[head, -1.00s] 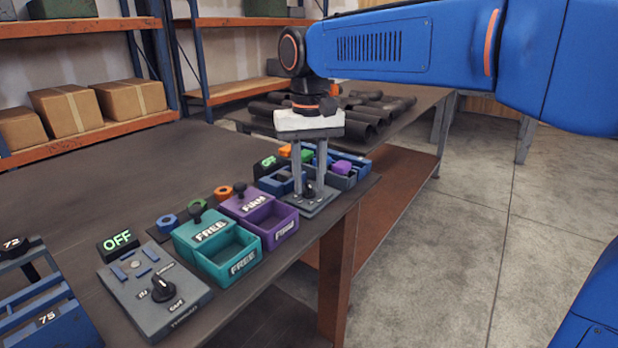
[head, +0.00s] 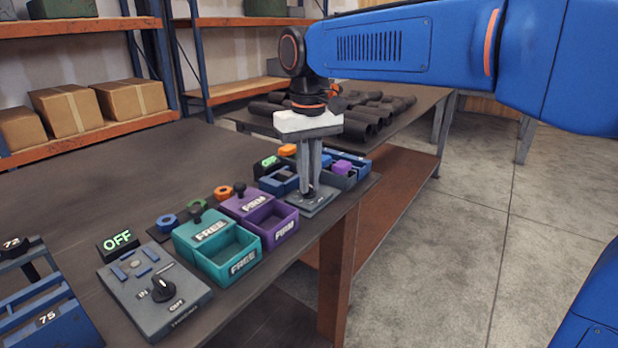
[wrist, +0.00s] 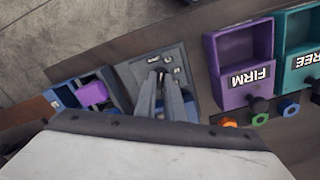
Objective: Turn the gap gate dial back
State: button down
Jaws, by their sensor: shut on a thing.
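My gripper (head: 310,172) points down at the far end of the bench, its two fingers close together and shut on the gap gate dial. The dial (head: 308,193) is a small dark knob on a grey plate (head: 318,207); the fingers mostly hide it. In the wrist view my gripper (wrist: 161,76) reaches over the grey plate (wrist: 183,58), which has small white markings near the fingertips. The dial's pointer cannot be made out. A small display (head: 268,162) with green lettering stands behind the plate.
Purple FIRM bins (head: 270,218) and teal FREE bins (head: 222,252) stand just left of the plate. Nearer are a second grey dial panel (head: 155,292) and a display reading OFF (head: 118,241). Blue trays with a purple block (head: 343,166) lie to the right. Dark pipes lie on the table behind.

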jog(key=n, duration=0.5)
jog(key=shift+n, duration=0.3)
dwell(0.4)
jog(key=c, duration=1.8)
grip_release()
jog(key=shift+c, duration=0.2)
notch_tip(320, 180, up, 18)
jog(key=shift+f, duration=0.25)
jog(key=shift+d, duration=0.15)
